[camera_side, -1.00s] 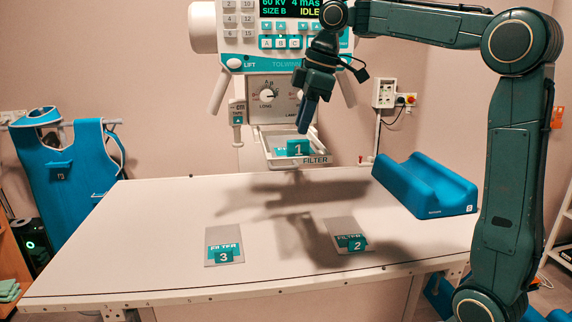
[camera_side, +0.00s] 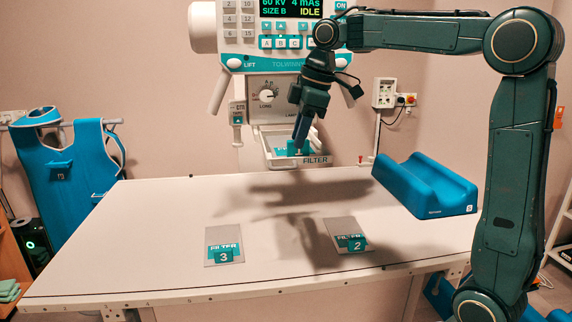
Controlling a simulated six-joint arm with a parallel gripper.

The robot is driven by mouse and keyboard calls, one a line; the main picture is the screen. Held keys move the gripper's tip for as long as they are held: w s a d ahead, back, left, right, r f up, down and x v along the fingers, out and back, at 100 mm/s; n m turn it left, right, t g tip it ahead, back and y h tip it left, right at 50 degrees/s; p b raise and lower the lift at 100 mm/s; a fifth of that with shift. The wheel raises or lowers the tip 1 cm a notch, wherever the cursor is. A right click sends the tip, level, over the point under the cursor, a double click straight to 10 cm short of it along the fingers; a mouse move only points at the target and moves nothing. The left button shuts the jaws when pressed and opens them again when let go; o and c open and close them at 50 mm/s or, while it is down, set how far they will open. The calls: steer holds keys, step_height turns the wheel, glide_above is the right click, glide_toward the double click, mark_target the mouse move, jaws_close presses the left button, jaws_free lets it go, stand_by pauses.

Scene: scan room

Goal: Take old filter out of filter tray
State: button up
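The filter tray (camera_side: 268,159) is a white open tray marked FILTER, sticking out under the X-ray head. The old filter (camera_side: 281,152) sits in it, and its teal tab shows partly behind my gripper. My gripper (camera_side: 299,148) points down with its fingertips at the tab, in front of its number. The fingers overlap in this view, so I cannot tell whether they are open or shut, or whether they touch the tab. Two other filters, grey plates with teal tabs, filter 3 (camera_side: 224,236) and filter 2 (camera_side: 341,226), lie flat on the table.
The white table (camera_side: 130,240) has free room at its left and centre. A blue cushion (camera_side: 425,185) stands at its back right. The X-ray head (camera_side: 285,62) with its dials and handles is close behind my gripper. A blue apron (camera_side: 65,165) hangs at the left.

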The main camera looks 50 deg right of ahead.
steer(key=shift+x, duration=1.15)
jaws_close()
